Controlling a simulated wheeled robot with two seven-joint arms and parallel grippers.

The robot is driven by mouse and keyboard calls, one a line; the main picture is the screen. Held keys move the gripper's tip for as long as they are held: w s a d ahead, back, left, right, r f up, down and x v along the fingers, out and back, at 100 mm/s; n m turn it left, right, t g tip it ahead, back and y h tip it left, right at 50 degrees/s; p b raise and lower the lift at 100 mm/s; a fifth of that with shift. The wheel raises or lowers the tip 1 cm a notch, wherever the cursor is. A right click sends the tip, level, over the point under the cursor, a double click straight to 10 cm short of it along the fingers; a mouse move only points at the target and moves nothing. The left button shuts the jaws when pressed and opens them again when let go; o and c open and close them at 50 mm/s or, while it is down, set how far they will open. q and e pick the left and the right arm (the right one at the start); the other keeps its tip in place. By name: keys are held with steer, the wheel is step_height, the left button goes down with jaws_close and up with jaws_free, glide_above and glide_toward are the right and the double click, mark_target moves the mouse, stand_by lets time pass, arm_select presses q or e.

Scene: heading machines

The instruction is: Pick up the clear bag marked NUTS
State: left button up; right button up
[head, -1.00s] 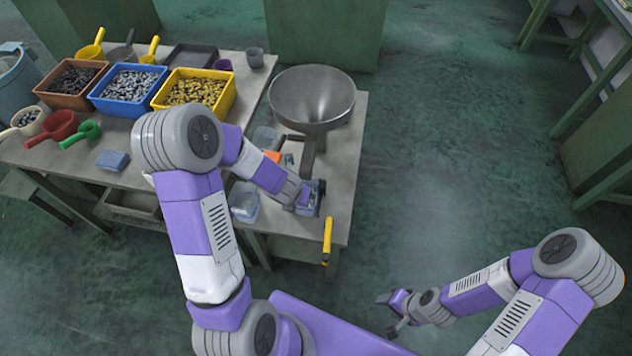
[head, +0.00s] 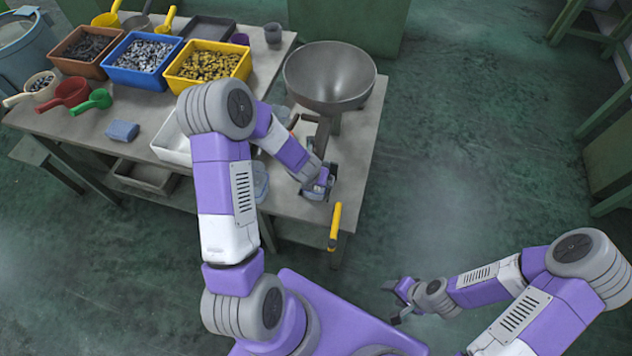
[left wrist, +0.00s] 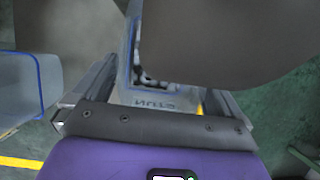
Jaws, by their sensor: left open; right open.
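A clear bag (left wrist: 152,84) with grey pieces inside sits between the fingers of my left gripper (left wrist: 150,98) in the left wrist view. Its printed word, NUTS, reads upside down there. The gripper is open, with one finger on each side of the bag; I cannot tell whether they touch it. In the head view my left gripper (head: 319,186) is at the front of the small bench, below the funnel, and mostly hides the bag. My right gripper (head: 399,299) is open and empty over the floor, apart from the bench.
A steel funnel (head: 331,72) stands on the bench (head: 362,130), its chute above the bag. A pale clear container (left wrist: 24,84) is left of the gripper. A yellow handle (head: 335,226) rises at the bench's front edge. Blue (head: 118,76) and yellow (head: 184,86) bins stand left.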

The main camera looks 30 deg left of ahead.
arm_select(q)
steer(key=c, duration=1.4)
steer(key=shift+c, duration=0.5)
steer(key=shift+r, duration=0.2)
